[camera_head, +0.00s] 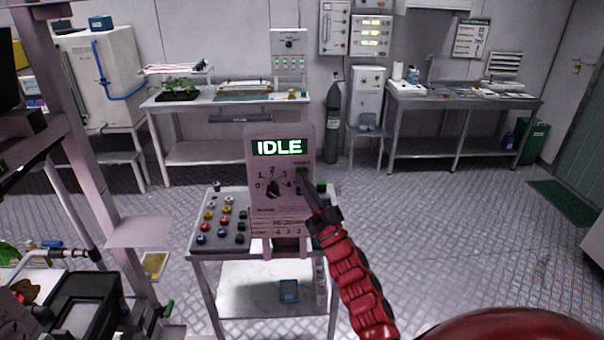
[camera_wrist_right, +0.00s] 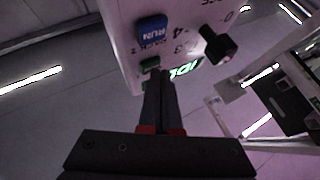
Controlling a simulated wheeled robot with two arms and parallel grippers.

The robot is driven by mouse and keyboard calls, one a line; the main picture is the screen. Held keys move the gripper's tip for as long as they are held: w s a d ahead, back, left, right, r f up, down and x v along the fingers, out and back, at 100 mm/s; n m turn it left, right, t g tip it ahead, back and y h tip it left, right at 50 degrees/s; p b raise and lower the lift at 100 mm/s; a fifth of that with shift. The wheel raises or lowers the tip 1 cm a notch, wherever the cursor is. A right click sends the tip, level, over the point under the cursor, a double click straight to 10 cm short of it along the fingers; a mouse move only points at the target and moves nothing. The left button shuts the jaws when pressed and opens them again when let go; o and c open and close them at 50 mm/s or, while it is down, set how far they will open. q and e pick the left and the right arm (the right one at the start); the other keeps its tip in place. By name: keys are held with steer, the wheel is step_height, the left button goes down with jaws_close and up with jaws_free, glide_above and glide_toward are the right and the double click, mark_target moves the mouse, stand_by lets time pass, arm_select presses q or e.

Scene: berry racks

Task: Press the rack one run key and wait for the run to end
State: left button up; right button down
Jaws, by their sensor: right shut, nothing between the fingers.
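The control panel (camera_head: 262,208) stands upright on a small table, and its display (camera_head: 279,147) reads IDLE in green. A dial knob (camera_head: 272,188) sits on its face; the knob also shows in the right wrist view (camera_wrist_right: 217,46). The blue key (camera_wrist_right: 152,28) marked RUN, with small print under it, is in the right wrist view. My right gripper (camera_head: 304,183) is shut and empty at the panel's right side. In the right wrist view its fingertips (camera_wrist_right: 160,73) are close to a green part of the panel, apart from the blue key. My left gripper is not in view.
Several coloured knobs (camera_head: 221,217) are on the small table's top (camera_head: 203,240) left of the panel. A rack frame (camera_head: 95,150) is at the left. Benches (camera_head: 215,101) line the back wall beside a gas cylinder (camera_head: 333,120). The floor (camera_head: 440,220) at the right is clear.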

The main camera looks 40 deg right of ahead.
steer(key=shift+w+d, duration=0.1)
steer(key=shift+w, duration=0.05)
stand_by(0.6)
steer(key=shift+s+a, duration=0.45)
steer(key=shift+s, duration=0.3)
steer(key=s+a, duration=0.1)
steer(key=s, duration=0.2)
steer(key=s+a, duration=0.1)
steer(key=shift+s+a+p, duration=0.15)
steer(key=shift+a+p, duration=0.15)
steer(key=shift+p, duration=0.1)
steer(key=shift+f, duration=0.1)
stand_by(0.4)
